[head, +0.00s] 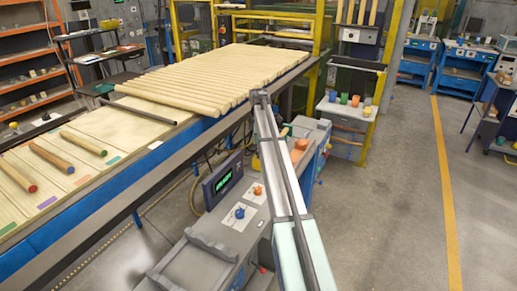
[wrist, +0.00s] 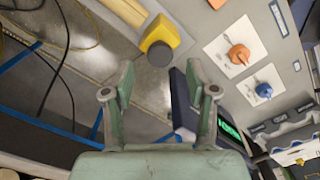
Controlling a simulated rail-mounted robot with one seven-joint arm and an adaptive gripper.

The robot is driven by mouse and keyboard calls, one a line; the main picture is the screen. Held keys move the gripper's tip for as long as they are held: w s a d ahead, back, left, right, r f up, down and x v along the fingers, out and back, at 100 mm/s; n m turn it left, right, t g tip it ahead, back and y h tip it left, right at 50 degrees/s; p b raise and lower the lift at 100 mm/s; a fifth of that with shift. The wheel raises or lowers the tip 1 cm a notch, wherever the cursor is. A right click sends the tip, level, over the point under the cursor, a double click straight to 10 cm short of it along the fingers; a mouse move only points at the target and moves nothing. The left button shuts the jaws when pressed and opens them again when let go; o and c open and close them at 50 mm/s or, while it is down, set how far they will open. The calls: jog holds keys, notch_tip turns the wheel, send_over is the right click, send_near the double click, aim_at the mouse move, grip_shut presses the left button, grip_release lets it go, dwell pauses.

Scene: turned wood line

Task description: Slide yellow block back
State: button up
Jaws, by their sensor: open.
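A yellow block (wrist: 166,32) with a dark round knob on its near face shows at the upper middle of the wrist view. It lies beyond my fingertips and slightly right of the line between them. My gripper (wrist: 162,82) has two green fingers spread wide, with nothing between them. The block looks apart from both fingers; I cannot tell how far. In the head view my arm crosses the middle, and I cannot make out the block or the fingers there.
A control panel carries a blue knob (head: 240,213) and an orange knob (head: 257,190), beside a display (head: 222,182) with green text. The display lies close to my right finger in the wrist view. A conveyor table (head: 90,195) with wooden rods (head: 205,78) runs along the left.

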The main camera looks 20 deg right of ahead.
jog(key=shift+f, duration=1.75)
jog(key=shift+a, duration=0.1)
grip_shut()
